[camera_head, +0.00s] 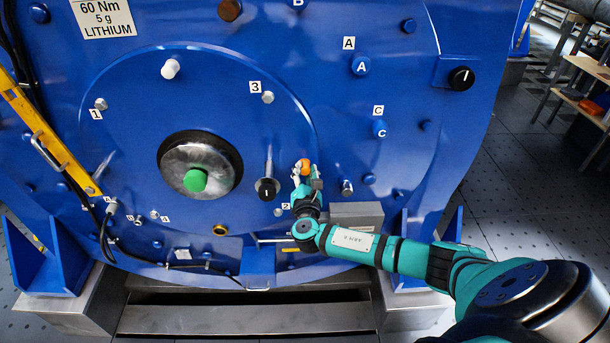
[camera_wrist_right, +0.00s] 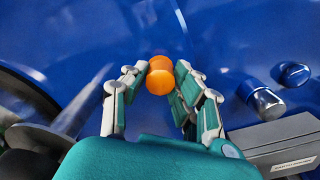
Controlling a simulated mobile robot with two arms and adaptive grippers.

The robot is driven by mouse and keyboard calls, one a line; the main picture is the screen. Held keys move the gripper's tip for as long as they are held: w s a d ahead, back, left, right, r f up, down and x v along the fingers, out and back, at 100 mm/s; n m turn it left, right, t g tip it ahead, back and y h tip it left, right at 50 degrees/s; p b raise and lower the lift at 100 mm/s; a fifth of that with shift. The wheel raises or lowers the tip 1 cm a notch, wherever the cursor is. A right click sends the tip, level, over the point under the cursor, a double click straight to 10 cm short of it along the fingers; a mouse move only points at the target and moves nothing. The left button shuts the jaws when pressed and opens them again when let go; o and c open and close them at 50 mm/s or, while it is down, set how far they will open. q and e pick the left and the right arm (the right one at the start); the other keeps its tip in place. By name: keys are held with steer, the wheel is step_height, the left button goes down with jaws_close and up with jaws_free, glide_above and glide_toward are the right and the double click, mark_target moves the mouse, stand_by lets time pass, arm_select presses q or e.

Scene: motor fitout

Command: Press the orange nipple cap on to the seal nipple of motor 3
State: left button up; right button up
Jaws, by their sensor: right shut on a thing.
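My right gripper (camera_head: 306,175) is shut on the orange nipple cap (camera_head: 304,166), in front of the lower right part of the blue motor (camera_head: 330,100). In the right wrist view the cap (camera_wrist_right: 160,78) sits between the fingertips, with smooth blue metal behind it. I cannot tell whether the cap touches the motor. Several small fittings show on the motor face, including a silver one (camera_head: 268,97) by the label 3. I cannot tell which is the seal nipple. My left gripper is out of view.
A black knob (camera_head: 266,188) stands just left of my right gripper. A silver fitting (camera_head: 347,187) and a grey box (camera_head: 356,215) are close on its right. A round cover with a green centre (camera_head: 195,180) is farther left. A yellow bar (camera_head: 45,130) crosses the left side.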

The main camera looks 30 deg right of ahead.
steer(key=shift+w, duration=0.1)
steer(key=o, duration=0.8)
steer(key=shift+d, duration=0.1)
steer(key=v, duration=1.2)
steer(key=shift+f, duration=0.1)
steer(key=shift+f, duration=0.1)
